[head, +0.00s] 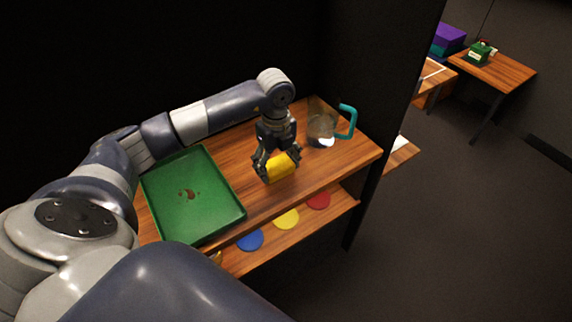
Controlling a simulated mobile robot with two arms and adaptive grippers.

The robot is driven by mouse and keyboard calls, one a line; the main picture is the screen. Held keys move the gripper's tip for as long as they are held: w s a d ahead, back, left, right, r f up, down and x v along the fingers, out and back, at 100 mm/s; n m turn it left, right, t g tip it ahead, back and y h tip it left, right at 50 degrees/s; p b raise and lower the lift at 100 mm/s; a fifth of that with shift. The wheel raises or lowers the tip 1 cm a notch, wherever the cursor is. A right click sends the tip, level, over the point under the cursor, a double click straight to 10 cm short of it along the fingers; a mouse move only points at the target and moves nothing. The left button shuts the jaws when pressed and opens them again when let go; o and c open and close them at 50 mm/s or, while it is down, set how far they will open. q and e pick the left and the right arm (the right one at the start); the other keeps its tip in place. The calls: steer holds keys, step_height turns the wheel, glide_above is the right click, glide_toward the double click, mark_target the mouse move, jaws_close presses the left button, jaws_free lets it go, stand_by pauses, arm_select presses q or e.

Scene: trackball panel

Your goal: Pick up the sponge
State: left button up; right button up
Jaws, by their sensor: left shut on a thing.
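The yellow sponge (281,167) is between the fingers of my left gripper (277,170) in the head view. The gripper points down over the wooden table and is shut on the sponge. The sponge is at or just above the tabletop; I cannot tell whether it touches the wood. The fingers hide parts of its sides. My right gripper is not in view.
A green tray (218,188) lies left of the gripper, with a small brown mark or item in it. A clear pitcher with a teal handle (349,121) stands to the right, close behind. A lower shelf (265,255) holds blue, yellow and red discs. A dark panel borders the right.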

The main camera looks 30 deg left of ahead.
arm_select(q)
steer(key=s+a, duration=0.1)
steer(key=s, duration=0.3)
steer(key=s+a+r+b, duration=0.1)
steer(key=s, duration=0.3)
steer(key=s+a+b, duration=0.1)
steer(key=s, duration=0.3)
steer(key=shift+s+a+r, duration=0.15)
steer(key=shift+s+a, duration=0.15)
steer(key=shift+a, duration=0.1)
steer(key=shift+o, duration=1.2)
steer(key=c, duration=0.4)
steer(key=shift+d, duration=0.1)
